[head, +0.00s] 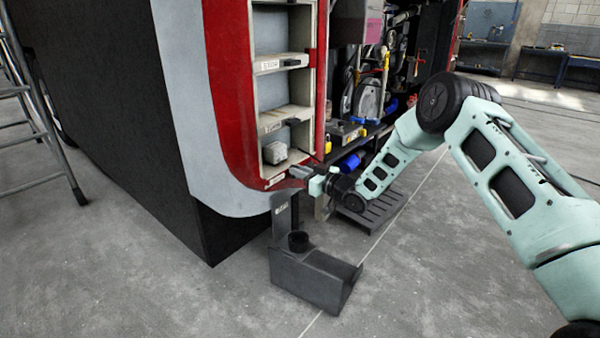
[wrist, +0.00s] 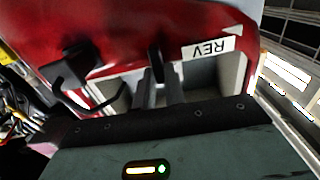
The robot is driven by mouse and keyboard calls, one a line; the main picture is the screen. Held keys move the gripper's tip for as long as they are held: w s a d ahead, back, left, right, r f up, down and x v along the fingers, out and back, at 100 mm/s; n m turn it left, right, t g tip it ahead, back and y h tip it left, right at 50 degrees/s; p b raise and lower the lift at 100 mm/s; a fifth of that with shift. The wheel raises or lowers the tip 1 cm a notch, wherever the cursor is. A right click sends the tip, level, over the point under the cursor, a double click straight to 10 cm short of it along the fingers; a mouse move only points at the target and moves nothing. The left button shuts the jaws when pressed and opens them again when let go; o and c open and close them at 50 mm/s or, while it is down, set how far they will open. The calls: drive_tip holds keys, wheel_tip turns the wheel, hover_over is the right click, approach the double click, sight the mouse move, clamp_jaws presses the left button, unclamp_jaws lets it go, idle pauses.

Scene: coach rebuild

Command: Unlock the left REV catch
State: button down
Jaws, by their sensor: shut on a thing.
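The REV label (wrist: 208,48) is on the red panel (wrist: 130,40) in the wrist view, upside down, with a white arrow mark (wrist: 233,31) beside it. My gripper (wrist: 159,82) has its two dark fingers close together just below the label, closed around the lower part of a narrow black catch (wrist: 156,48). The fingers hide most of the catch, so I cannot tell its exact position. In the head view my gripper (head: 305,174) is at the bottom corner of the red frame (head: 233,120), where the catch is too small to make out.
A black fitting (wrist: 72,72) with a curved loop sits left of my fingers. A dark grey stand (head: 312,278) is on the floor below my gripper. A ladder (head: 40,130) stands at the left. Open shelves (head: 283,120) and an equipment bay (head: 375,85) lie above and behind.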

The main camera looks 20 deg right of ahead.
drive_tip(key=shift+w+d+f+m+b, duration=0.15)
drive_tip(key=shift+m+b, duration=0.3)
drive_tip(key=shift+m, duration=2.5)
drive_tip(key=shift+w+d+f+m+b, duration=0.1)
drive_tip(key=shift+d+f+m+b, duration=0.25)
drive_tip(key=shift+m, duration=2.55)
drive_tip(key=shift+w+f+m+b, duration=0.1)
drive_tip(key=shift+m+b, duration=0.4)
drive_tip(key=shift+m, duration=2.45)
drive_tip(key=c, duration=1.5)
unclamp_jaws()
drive_tip(key=shift+o, duration=0.2)
drive_tip(key=v, duration=1.7)
drive_tip(key=shift+s+d, duration=0.15)
drive_tip(key=shift+s, duration=0.05)
